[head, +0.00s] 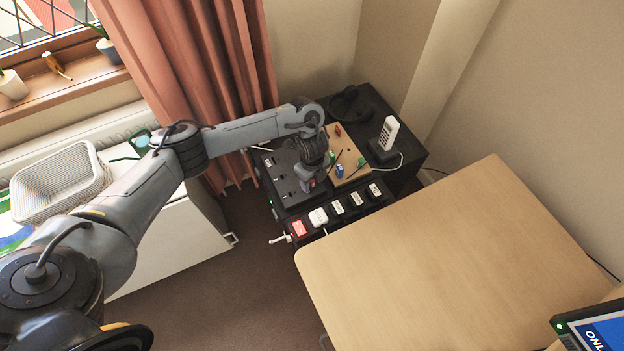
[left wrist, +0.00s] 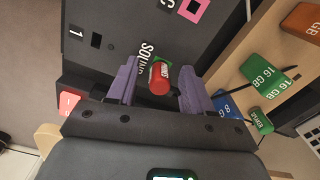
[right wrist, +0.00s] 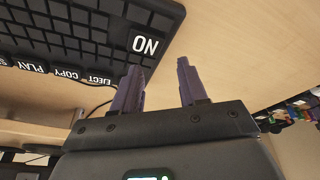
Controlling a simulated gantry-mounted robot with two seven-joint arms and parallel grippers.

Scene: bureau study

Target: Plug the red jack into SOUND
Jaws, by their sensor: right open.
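The red jack (left wrist: 160,78) stands at the green-edged socket beside the SOUND label (left wrist: 147,58) on the dark panel (left wrist: 112,22), in the left wrist view. How deep it sits cannot be told. My left gripper (left wrist: 157,82) is open around the jack, with a gap showing on both sides. In the head view my left gripper (head: 309,183) points down over the panel's right part and hides most of the socket. My right gripper (right wrist: 157,75) is open and empty above a light wooden surface, beside a dark keyboard (right wrist: 70,40); it is outside the head view.
A wooden board (head: 350,160) with coloured memory sticks lies right of the panel. A white phone (head: 388,132) and headphones (head: 350,104) stand behind it. A power strip (head: 340,208) with a red switch (head: 298,228) runs along the front.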

